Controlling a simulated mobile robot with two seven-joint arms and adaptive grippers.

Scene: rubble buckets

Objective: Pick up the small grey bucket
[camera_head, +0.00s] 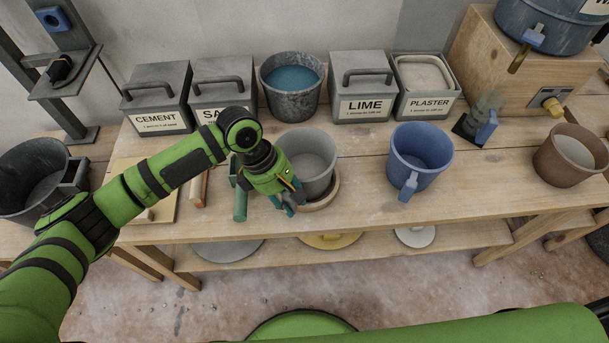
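The small grey bucket (314,158) stands upright on the wooden bench, on a round wooden base (322,203). It looks empty inside. My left gripper (288,207) is at the bucket's near left side, pointing down, and covers part of its wall. Whether its fingers touch the bucket, or how far apart they are, is hard to see. My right gripper is out of view; only a green stretch of arm shows along the bottom edge.
A blue bucket (420,160) stands to the right and a brown pot (569,157) farther right. Behind are a dark bucket of blue liquid (291,101) and labelled boxes (362,110). Bench between blue bucket and brown pot is mostly clear.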

